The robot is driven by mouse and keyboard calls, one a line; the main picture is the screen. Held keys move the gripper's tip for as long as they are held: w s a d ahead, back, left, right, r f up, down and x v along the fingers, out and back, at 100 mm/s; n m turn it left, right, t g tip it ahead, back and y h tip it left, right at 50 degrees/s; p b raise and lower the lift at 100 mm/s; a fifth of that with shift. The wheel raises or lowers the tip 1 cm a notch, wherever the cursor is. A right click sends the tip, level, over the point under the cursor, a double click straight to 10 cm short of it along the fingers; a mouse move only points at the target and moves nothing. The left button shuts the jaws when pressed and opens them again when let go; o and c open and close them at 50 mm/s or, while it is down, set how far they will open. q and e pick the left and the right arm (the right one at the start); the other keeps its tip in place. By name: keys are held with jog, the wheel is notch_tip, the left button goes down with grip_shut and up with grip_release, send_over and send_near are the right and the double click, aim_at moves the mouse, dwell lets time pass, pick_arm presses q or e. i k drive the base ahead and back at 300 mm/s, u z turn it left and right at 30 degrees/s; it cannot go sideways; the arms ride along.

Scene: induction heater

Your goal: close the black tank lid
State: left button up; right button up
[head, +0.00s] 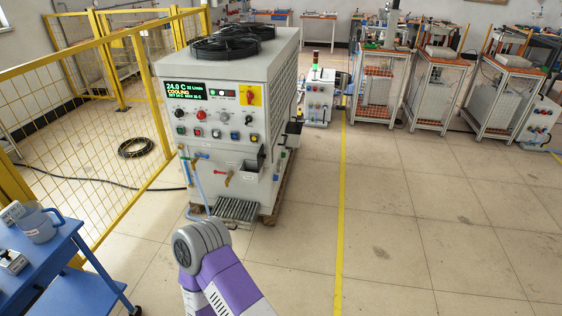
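The white heater cabinet (222,110) stands upright at left centre, its display reading 24.0 C and "COOLING". A small dark piece, perhaps the black tank lid (293,127), juts out at the cabinet's right side. A dark box-like opening (254,160) shows low on the front panel. I cannot tell for certain which of these belongs to the tank, or how far the lid is open. Neither gripper is in view. Only a purple and grey link of my own arm shows at the bottom centre, in front of the cabinet.
A yellow mesh fence (100,120) runs along the left. A blue cart (40,262) with a jug (38,224) stands at lower left. A grille (237,210) sticks out at the cabinet's foot. Orange-framed stands (440,90) are at back right. Floor at right is clear.

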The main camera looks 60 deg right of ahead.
aim_at(261, 157)
jog(key=z, duration=2.25)
jog(key=i, duration=2.45)
jog(key=u, duration=1.5)
jog(key=i, duration=0.25)
jog(key=z, duration=0.05)
